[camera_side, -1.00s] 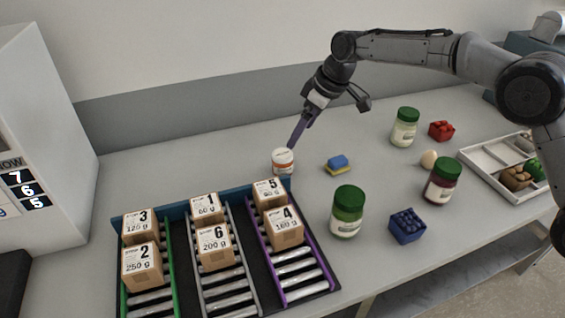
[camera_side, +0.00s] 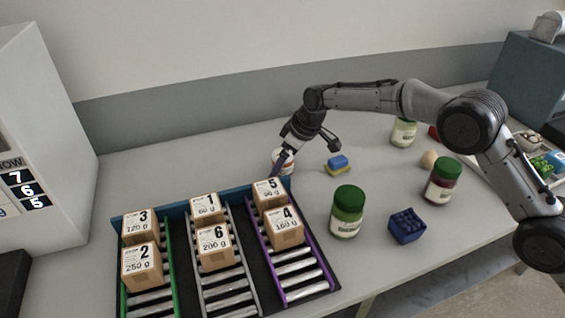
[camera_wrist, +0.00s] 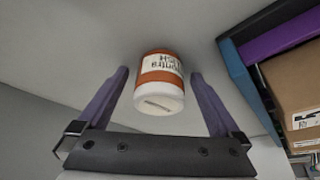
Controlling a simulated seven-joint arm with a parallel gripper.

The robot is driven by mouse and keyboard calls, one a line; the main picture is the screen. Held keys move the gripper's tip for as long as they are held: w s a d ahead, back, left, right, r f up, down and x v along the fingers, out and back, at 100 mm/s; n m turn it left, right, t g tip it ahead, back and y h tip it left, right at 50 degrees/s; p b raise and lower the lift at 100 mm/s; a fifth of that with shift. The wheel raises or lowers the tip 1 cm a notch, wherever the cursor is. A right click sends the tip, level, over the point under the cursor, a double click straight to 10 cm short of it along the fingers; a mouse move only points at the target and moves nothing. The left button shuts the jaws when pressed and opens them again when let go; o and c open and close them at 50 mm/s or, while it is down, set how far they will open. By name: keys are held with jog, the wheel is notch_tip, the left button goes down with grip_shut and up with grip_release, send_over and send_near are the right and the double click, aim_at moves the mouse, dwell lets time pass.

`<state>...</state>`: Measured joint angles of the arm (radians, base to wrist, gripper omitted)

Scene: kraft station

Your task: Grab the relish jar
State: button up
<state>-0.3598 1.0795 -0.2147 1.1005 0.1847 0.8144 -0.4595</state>
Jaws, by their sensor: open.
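A small white-lidded jar (camera_side: 289,168) with an orange-and-white label stands behind the blue rear edge of the roller rack. In the wrist view the jar (camera_wrist: 158,82) appears upside down, and its partly legible label seems to end in "ISH", consistent with relish. My gripper (camera_side: 279,162) is down at the jar and partly hides it in the side view. In the wrist view the purple fingers of my gripper (camera_wrist: 160,74) are open, one on each side of the jar, with a gap showing at both sides.
The roller rack (camera_side: 185,285) with numbered boxes stands close in front of the jar. A blue-and-yellow sponge (camera_side: 338,165) lies to the right. Green-lidded jars (camera_side: 347,212), a blue berry box (camera_side: 407,226) and an egg (camera_side: 429,159) stand farther right. The counter behind and left of the jar is clear.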

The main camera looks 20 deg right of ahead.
jog(key=c, duration=1.6)
jog(key=shift+r, duration=0.15)
